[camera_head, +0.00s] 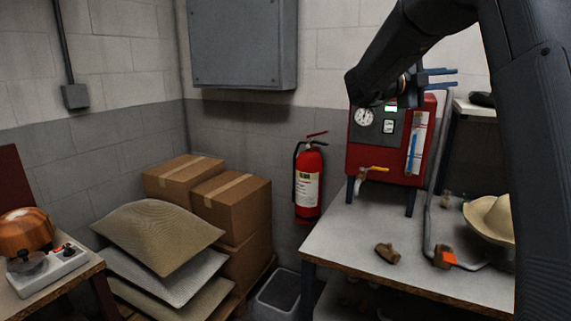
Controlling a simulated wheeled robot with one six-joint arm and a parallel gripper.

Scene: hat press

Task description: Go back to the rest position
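My gripper (441,79) is at the upper right, at the end of my dark arm, which reaches in from the right edge. Its two dark fingers point right with a gap between them, and nothing shows in the gap. The distance between gripper and machine cannot be told. A cream hat-like form (490,217) on the table is partly hidden behind my arm.
The table (350,233) holds the machine, a small brown fitting (387,253) and an orange-marked fitting (445,258). A fire extinguisher (308,181), boxes (232,203) and stacked sacks (157,236) stand left. A grey cabinet (243,42) hangs above.

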